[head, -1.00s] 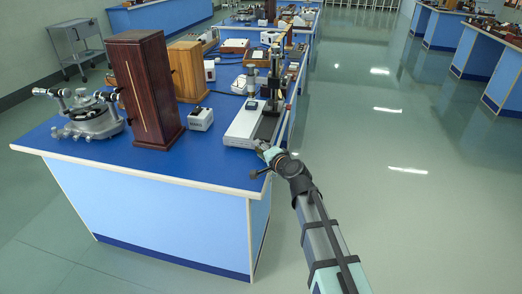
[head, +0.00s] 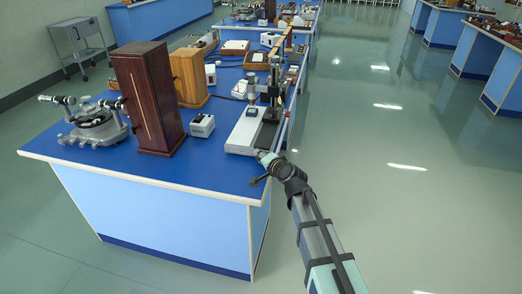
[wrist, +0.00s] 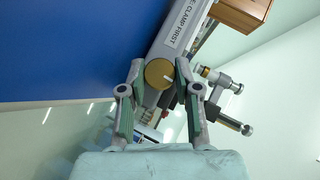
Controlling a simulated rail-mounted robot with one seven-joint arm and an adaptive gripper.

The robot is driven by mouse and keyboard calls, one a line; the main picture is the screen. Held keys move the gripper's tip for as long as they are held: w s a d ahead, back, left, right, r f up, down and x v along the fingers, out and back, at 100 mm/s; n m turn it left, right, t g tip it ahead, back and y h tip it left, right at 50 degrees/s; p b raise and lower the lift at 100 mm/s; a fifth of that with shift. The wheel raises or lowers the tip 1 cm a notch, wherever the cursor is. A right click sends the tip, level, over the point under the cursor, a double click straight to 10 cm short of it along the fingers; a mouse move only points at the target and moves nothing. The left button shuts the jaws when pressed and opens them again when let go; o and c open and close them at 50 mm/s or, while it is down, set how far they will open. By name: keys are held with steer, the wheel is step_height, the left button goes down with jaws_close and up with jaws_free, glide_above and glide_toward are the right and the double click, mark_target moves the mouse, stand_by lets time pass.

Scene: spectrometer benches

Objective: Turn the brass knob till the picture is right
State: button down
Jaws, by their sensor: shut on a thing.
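The brass knob (wrist: 157,74) is a round disc with a pale mark on its face, on the end of a long grey instrument body (wrist: 180,38) in the wrist view. My gripper (wrist: 160,68) has one green-padded finger on each side of the knob and is shut on it. In the head view my gripper (head: 264,158) is at the near end of the white-and-black instrument (head: 243,136) by the bench's right edge. The knob is too small to make out there. No picture from the instrument is readable in these views.
The instrument's label reads "CLAMP FIRST". On the blue bench (head: 95,165) stand a tall dark wooden box (head: 148,100), a small white meter (head: 201,125) and a round metal instrument (head: 95,125). Open floor lies right.

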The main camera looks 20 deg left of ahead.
steer(key=shift+r+p, duration=0.3)
steer(key=shift+p, duration=0.55)
steer(key=shift+f+n+h, duration=0.25)
steer(key=shift+n+h, duration=0.05)
steer(key=shift+h, duration=0.1)
steer(key=c, duration=1.1)
jaws_free()
steer(key=v, duration=1.2)
steer(key=shift+w+d, duration=0.1)
